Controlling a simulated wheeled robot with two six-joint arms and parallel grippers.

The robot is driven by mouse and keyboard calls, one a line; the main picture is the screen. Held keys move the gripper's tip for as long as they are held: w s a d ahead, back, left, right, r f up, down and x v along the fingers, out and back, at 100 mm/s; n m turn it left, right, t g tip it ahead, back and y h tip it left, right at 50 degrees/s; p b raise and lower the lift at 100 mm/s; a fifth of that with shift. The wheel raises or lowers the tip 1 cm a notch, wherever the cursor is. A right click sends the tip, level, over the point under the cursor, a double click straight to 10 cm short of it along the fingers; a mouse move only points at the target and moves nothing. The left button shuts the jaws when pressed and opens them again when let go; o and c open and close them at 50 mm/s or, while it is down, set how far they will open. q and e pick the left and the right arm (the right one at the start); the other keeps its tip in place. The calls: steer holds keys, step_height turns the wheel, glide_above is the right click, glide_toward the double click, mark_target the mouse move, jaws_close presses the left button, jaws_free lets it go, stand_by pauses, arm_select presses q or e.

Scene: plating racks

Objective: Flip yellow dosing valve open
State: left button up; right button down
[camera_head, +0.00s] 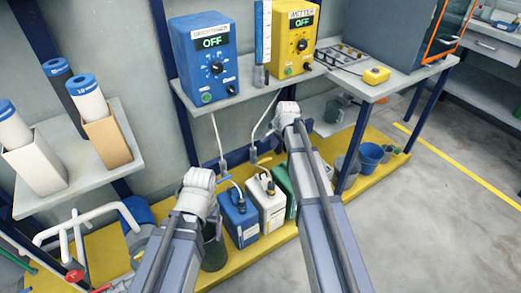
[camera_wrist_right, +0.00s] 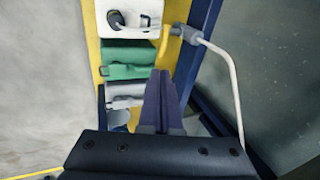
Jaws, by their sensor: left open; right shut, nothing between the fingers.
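A grey valve (camera_wrist_right: 187,34) with a short yellow lever (camera_wrist_right: 165,42) sits at the upper middle of the right wrist view, joined to a white tube (camera_wrist_right: 228,75). The lever lies beside the white canister (camera_wrist_right: 145,18). My right gripper (camera_wrist_right: 163,132) has its dark fingers together with nothing between them; they point toward the canister row, below and apart from the valve. In the head view my right arm (camera_head: 290,115) reaches over the canisters, and I cannot make out the yellow lever there. My left gripper (camera_head: 200,182) is open near the blue canister (camera_head: 240,218); its fingers are largely hidden.
A blue control box (camera_head: 208,60) and a yellow one (camera_head: 292,38), both reading OFF, stand on the shelf (camera_head: 235,98) above. The canisters, including a green one (camera_wrist_right: 135,62), stand on a yellow platform. Blue frame posts (camera_wrist_right: 200,30) are close by. Floor is clear at right.

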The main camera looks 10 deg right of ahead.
steer(key=shift+w+d+r, duration=0.1)
steer(key=shift+w+r, duration=0.15)
steer(key=shift+w, duration=0.05)
steer(key=shift+f, duration=0.15)
steer(key=b, duration=1.3)
glide_toward(267, 159)
steer(key=x, duration=0.6)
steer(key=shift+w+d+f, duration=0.1)
steer(key=shift+w+f, duration=0.15)
steer(key=shift+f, duration=0.1)
